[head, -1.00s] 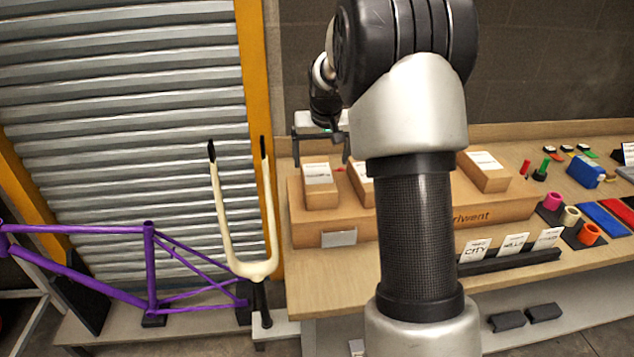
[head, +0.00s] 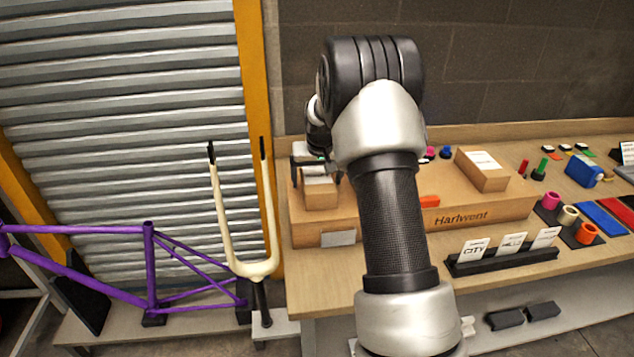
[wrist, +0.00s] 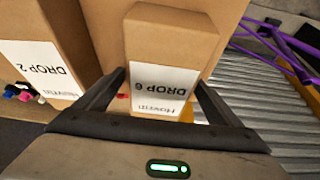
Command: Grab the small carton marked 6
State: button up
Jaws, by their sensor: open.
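The small carton marked DROP 6 (wrist: 172,45) is brown cardboard with a white label, upside down in the wrist view. In the head view it is the leftmost small carton (head: 320,194) on the big box. My gripper (head: 316,172) is open at this carton's top. In the wrist view its fingers (wrist: 161,78) show on either side of the carton, apart from it. A second carton, marked DROP 2 (wrist: 62,35), stands beside it at the left of the wrist view. My arm hides that area in the head view.
The big Harlwent box (head: 480,214) lies on the wooden workbench (head: 345,280) and bears the cartons. Another carton (head: 482,172) stands at its right. A cream fork (head: 255,268) and a purple bike frame (head: 150,265) stand left of the bench.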

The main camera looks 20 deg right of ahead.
jog(key=c, duration=1.5)
